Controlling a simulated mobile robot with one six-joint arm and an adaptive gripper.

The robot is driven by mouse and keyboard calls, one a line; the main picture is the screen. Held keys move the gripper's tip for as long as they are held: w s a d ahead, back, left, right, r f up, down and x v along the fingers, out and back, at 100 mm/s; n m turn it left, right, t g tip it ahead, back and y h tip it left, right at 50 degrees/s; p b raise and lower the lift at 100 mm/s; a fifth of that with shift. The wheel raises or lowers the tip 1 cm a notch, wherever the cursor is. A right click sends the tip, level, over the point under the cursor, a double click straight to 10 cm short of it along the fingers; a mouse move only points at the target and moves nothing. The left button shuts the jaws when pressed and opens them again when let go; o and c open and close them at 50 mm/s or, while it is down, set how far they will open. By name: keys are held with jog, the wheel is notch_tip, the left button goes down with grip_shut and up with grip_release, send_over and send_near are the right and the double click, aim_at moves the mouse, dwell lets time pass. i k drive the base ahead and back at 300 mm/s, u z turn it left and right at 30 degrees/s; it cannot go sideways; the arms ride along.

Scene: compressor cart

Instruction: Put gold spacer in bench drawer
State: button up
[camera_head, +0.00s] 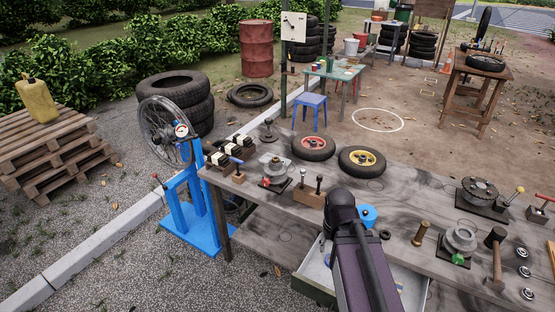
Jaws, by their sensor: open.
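A gold-brown cylinder with a wider top (421,233), which looks like the gold spacer, stands upright on the workbench (407,192), right of my arm. The bench drawer (312,268) is pulled out below the bench's front edge. Its pale inside shows on both sides of my arm, which covers its middle. My arm (362,262) rises from the bottom of the view over the drawer, its dark joint above the bench edge. My gripper is hidden behind the arm, so its fingers and their distance to the spacer cannot be seen.
A blue round part (367,215) and a black ring (385,235) lie close beside my arm. A grey flanged part (459,242) and a hammer (496,256) stand right of the spacer. Two small wheels (313,147) (362,161) lie at the back edge.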

aim_at(325, 278)
jog(key=i, duration=0.9)
jog(key=u, duration=0.05)
